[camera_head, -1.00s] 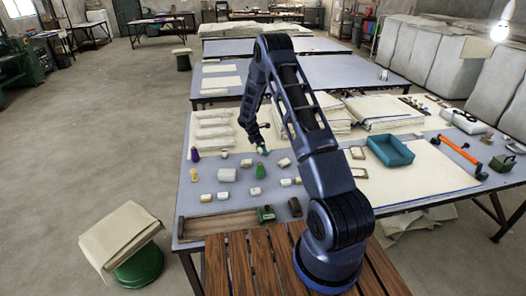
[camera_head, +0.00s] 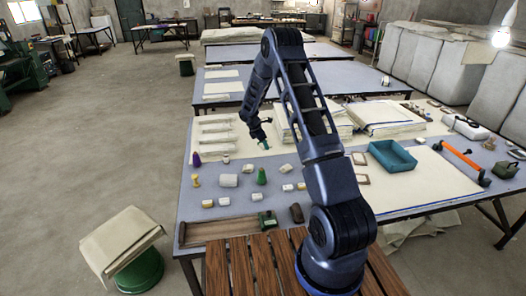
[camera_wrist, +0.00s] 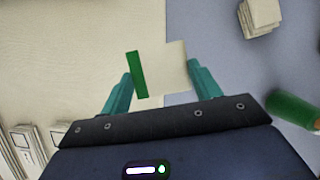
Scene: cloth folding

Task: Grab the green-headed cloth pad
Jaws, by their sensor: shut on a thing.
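My gripper (camera_wrist: 160,72) has teal fingers and is shut on the green-headed cloth pad. In the wrist view the pad's cream body (camera_wrist: 168,66) and green strip (camera_wrist: 137,75) lie between the fingers, the strip beside the left finger and the cream part reaching the right one. In the head view my gripper (camera_head: 264,144) is over the near-left part of the grey-blue table (camera_head: 330,178), beside the cream cloths. The pad is too small to make out there.
Small pads and bobbins stand around, including a green cone (camera_head: 261,176) and a white roll (camera_head: 228,180). Cloth stacks (camera_head: 383,117), a teal tray (camera_head: 391,157) and a wooden box (camera_head: 217,228) also sit on the table.

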